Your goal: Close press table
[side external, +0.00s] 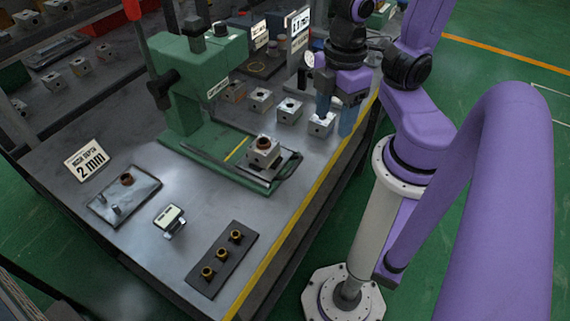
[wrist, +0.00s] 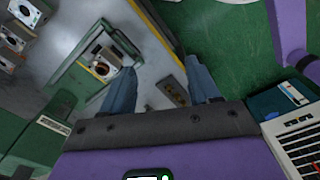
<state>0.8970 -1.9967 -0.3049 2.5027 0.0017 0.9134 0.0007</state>
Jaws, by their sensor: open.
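The green press (side external: 200,75) stands on the workbench. Its sliding table (side external: 288,170) is drawn out on the green base toward the yellow-striped bench edge, clear of the press head. A pale valve block (side external: 262,155) with a brown ring on top sits on this table. In the wrist view the block (wrist: 102,66) and the table's rounded green end (wrist: 128,44) show at upper left. My gripper (side external: 334,122) is open near the bench edge, beyond the table in the side view. Its blue fingers also show in the wrist view (wrist: 161,64), with nothing visible between them.
Several valve blocks (side external: 290,110) stand in a row behind the press table. A dark plate with brass fittings (side external: 222,258), a small stand (side external: 170,218), a metal tray (side external: 124,194) and a "2 mm" sign (side external: 87,160) are on the bench. Bare bench lies between them.

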